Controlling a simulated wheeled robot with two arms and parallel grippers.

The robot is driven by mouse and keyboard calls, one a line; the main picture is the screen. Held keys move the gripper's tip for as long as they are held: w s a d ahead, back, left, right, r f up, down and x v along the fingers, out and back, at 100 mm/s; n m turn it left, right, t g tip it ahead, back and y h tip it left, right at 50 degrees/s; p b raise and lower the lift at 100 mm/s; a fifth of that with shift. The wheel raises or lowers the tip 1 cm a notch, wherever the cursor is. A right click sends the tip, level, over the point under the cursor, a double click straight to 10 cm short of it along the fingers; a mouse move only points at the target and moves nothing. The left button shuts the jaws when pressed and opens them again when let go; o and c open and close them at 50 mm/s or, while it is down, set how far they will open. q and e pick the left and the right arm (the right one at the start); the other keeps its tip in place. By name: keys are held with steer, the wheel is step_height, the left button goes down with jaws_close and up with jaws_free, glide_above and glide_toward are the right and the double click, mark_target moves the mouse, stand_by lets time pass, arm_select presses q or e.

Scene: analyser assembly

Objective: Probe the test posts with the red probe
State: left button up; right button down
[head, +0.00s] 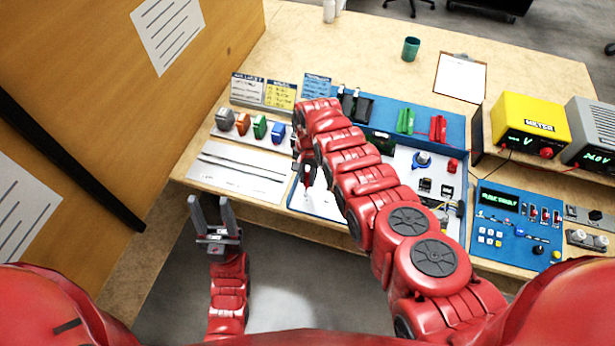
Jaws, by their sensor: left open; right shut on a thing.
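My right gripper (302,158) is over the left part of the white work area and is shut on the red probe (308,174). The probe points down, and its tip is over the white surface near the table's front edge; I cannot tell whether it touches. My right arm crosses the middle of the view and hides part of the work area. My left gripper (209,207) is open and empty, in front of the table edge and pointing up. I cannot make out the test posts for certain.
A yellow meter (530,124) and a grey unit (592,128) stand on a right-hand shelf. A blue control panel (517,222) is below. Coloured blocks (260,127) stand at the left behind a grey slotted plate (240,171). Green (405,121) and red clips (438,127) lie on blue.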

stand_by(0.4)
step_height(320, 180, up, 6)
steer(key=p, duration=0.6)
steer(key=shift+f, duration=0.1)
stand_by(1.4)
